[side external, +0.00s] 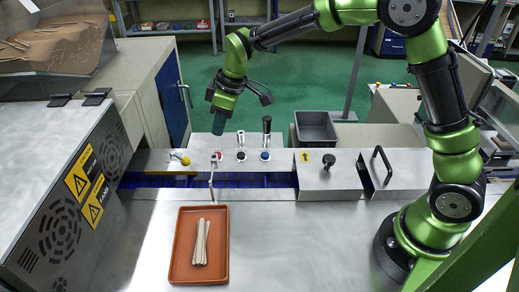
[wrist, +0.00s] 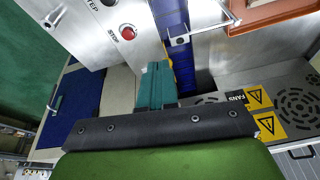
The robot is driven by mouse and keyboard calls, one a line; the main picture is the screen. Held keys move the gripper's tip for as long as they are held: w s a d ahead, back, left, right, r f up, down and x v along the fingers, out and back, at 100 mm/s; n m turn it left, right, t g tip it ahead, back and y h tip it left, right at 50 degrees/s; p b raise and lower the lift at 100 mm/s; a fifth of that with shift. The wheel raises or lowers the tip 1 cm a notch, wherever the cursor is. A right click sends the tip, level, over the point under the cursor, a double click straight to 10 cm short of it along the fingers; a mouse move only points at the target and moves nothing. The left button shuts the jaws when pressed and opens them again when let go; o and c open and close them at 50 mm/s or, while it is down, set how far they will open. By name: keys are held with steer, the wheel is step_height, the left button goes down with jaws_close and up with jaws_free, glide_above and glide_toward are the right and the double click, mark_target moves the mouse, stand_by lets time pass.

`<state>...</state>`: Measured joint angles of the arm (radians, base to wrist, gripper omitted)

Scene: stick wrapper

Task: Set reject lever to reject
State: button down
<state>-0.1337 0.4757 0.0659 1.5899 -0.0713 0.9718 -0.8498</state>
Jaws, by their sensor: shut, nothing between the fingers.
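A small lever with a yellow ball knob (side external: 185,161) stands at the left of the metal panel in the side view; I see no label on it, so I cannot confirm that it is the reject lever. My gripper (side external: 219,128), with teal fingers, points down above and behind the panel, right of the yellow knob and apart from it. In the wrist view the fingers (wrist: 155,72) are shut and empty. The yellow knob is not clearly visible there, perhaps hidden behind the fingers. Two upright handles, one silver (side external: 241,138) and one black (side external: 267,125), stand right of my gripper.
A red stop button (wrist: 127,32) sits near the fingers. A thin metal gate (side external: 211,184) rises before the blue channel (side external: 250,181). An orange tray (side external: 180,270) holds sticks in front. A vented machine box (side external: 65,195) stands left, a grey bin (side external: 315,130) behind.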

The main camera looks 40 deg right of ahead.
mark_target(179, 158)
steer(key=shift+w+r+n, duration=0.15)
steer(key=shift+r+n, duration=0.15)
steer(key=shift+n, duration=0.3)
steer(key=w+a+f, duration=0.2)
steer(key=f, duration=0.3)
steer(key=w+a+f, duration=0.3)
steer(key=f, duration=0.2)
steer(key=shift+f, duration=0.1)
steer(key=shift+a+m, duration=0.25)
steer(key=shift+m, duration=0.15)
